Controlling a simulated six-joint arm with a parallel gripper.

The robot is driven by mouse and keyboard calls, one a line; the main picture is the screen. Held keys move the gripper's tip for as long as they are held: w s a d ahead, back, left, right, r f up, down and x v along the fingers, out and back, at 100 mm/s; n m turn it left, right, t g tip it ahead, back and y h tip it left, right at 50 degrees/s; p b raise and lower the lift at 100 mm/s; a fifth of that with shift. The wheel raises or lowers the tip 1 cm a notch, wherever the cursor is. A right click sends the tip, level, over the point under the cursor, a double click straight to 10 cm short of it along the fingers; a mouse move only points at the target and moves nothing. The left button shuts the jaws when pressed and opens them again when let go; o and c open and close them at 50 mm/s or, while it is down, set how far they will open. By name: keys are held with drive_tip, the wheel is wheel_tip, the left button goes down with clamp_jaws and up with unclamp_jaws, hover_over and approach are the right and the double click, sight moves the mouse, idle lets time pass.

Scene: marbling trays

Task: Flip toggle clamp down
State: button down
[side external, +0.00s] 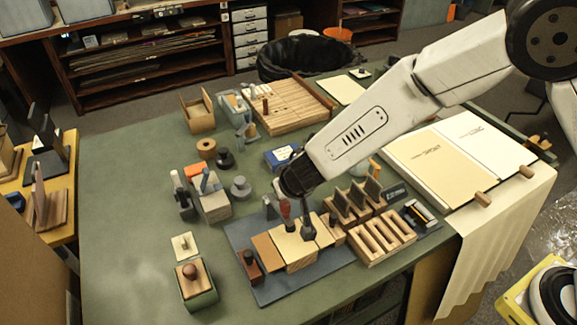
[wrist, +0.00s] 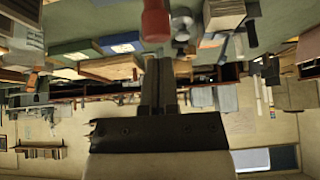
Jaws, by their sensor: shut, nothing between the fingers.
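The toggle clamp's red handle (side external: 285,207) stands upright over the pale wood blocks on the grey mat in the side view. My gripper (side external: 307,232) points down just to the right of the handle, low over the pale wood block (side external: 294,247). In the wrist view my gripper fingers (wrist: 158,65) are together with nothing between them. A red handle end (wrist: 156,22) shows just past the fingertips there; I cannot tell whether they touch. The clamp's base and lower linkage are mostly hidden in both views.
The grey mat (side external: 278,291) lies near the table's front edge. A slotted wooden rack (side external: 382,240) stands close to the right of my gripper. A dark red block (side external: 250,267) with a black knob sits at the mat's left. The green table (side external: 128,215) is clear at left.

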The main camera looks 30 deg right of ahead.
drive_tip(key=shift+r, duration=0.75)
drive_tip(key=shift+w+r, duration=0.15)
drive_tip(key=shift+r, duration=0.7)
drive_tip(key=s+r, duration=0.3)
drive_tip(key=s, duration=0.6)
drive_tip(key=shift+s, duration=0.35)
drive_tip(key=shift+d, duration=0.1)
drive_tip(key=s+d+g, duration=0.2)
drive_tip(key=s+d, duration=0.2)
drive_tip(key=d, duration=0.8)
drive_tip(key=s+d+g, duration=0.2)
drive_tip(key=s+d, duration=0.3)
drive_tip(key=d, duration=0.8)
drive_tip(key=w+a+r+n+g, duration=0.2)
drive_tip(key=w+a+r+n, duration=0.2)
drive_tip(key=w+a+n, duration=0.75)
drive_tip(key=w+a+r+n+g, duration=0.1)
drive_tip(key=w+a+r+n, duration=0.2)
drive_tip(key=a, duration=0.9)
drive_tip(key=w+n, duration=0.3)
drive_tip(key=w, duration=0.1)
drive_tip(key=shift+w+a+n+g+y, duration=0.3)
drive_tip(key=shift+w+n, duration=0.05)
drive_tip(key=shift+w, duration=0.05)
